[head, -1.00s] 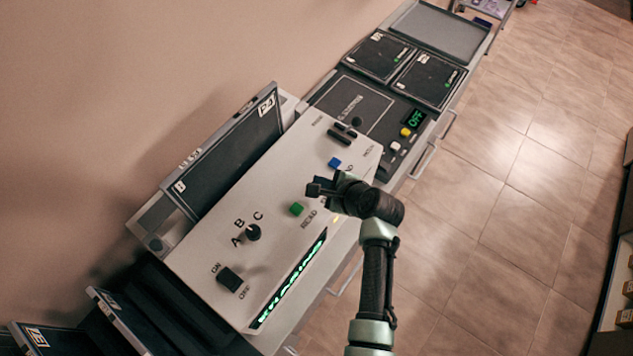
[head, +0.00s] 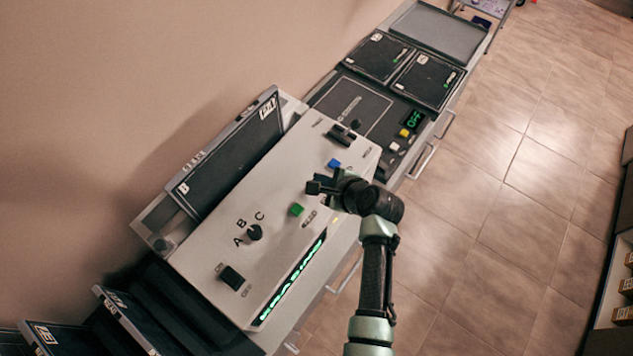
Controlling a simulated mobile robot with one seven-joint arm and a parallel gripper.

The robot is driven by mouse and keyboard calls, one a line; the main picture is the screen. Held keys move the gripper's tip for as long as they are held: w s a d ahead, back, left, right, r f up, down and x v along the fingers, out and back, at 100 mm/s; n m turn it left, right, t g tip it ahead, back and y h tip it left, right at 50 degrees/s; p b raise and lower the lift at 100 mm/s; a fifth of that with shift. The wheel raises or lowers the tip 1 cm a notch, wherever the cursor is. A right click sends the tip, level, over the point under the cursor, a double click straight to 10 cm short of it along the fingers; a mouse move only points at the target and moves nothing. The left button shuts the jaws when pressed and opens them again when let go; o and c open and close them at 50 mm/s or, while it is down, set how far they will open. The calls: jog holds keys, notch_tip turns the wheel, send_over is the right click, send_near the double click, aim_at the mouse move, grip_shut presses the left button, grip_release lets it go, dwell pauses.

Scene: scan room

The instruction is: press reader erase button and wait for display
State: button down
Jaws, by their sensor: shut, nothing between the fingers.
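The reader (head: 215,250) is a pale slanted panel on the counter. It carries a green button (head: 296,209), a blue button (head: 334,164), a black A-B-C knob (head: 254,232) and a black on/off switch (head: 231,277). Its strip display (head: 292,277) is lit with green text, too blurred to read surely. My gripper (head: 313,187) is shut and empty, over the panel between the green and blue buttons. I cannot tell whether it touches the panel. The small lettering by the buttons is not legible, and my gripper and wrist cover part of the panel.
A dark cassette (head: 228,158) stands in a slot behind the reader. Beyond are a black unit with a green OFF display (head: 413,119), two dark plates (head: 379,57) and a grey tray (head: 437,32). More cassettes (head: 62,338) stand at lower left.

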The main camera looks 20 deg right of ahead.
jog(key=shift+r+p, duration=2.6)
jog(key=shift+p, duration=0.05)
jog(key=shift+f, duration=0.1)
jog(key=shift+w, duration=0.1)
jog(key=w+a+r+n+t+h+b, duration=0.15)
jog(key=w+r+n, duration=0.3)
jog(key=r, duration=0.45)
jog(key=w+r+n+t+h+b, duration=0.1)
jog(key=w+r+n+t+b, duration=0.3)
jog(key=r, duration=0.4)
jog(key=w+a+r+n+t+b, duration=0.1)
jog(key=a+r+n+t, duration=0.15)
jog(key=r, duration=0.65)
jog(key=w+a+r+n+t+b, duration=0.1)
jog(key=a+r+n, duration=0.25)
jog(key=r, duration=0.65)
jog(key=s+a+r+n+t+b, duration=0.2)
jog(key=s+a+r+n+t, duration=0.2)
jog(key=s+r, duration=0.5)
jog(key=s+a+r+n+t+b, duration=0.2)
jog(key=s+a+r+n+t, duration=0.3)
jog(key=s+r, duration=0.5)
notch_tip(320, 180, up, 5)
jog(key=shift+s+f+n, duration=0.2)
jog(key=shift+s+n, duration=0.05)
jog(key=shift+n, duration=0.3)
